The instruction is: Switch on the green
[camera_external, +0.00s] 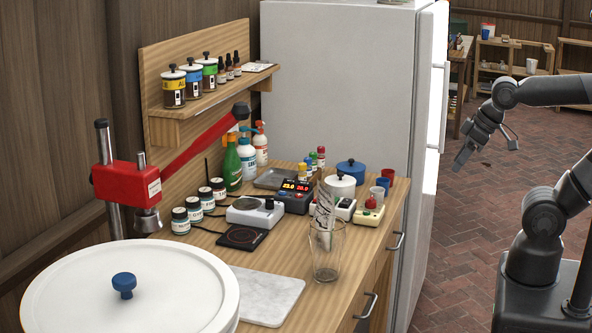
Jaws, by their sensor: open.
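A small white device with dark green on its front (344,208) stands on the wooden counter (374,243), behind the clear glass. Its switch, and whether it is on, are too small to tell. A cream device with a red top knob (369,213) stands just right of it. A dark controller with lit displays (296,189) stands to its left; one readout is yellow and one is red. A green bottle (231,168) stands near the back wall. My gripper (487,149) is open and empty in the air, right of the counter and fridge, well apart from all of these.
A clear glass (327,258) holding a whitish item stands before the devices. A white pot (340,187), blue pot (351,170) and cups (383,184) crowd behind. A large white fridge (340,80) rises behind the counter. The brick floor (455,250) beside my base is clear.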

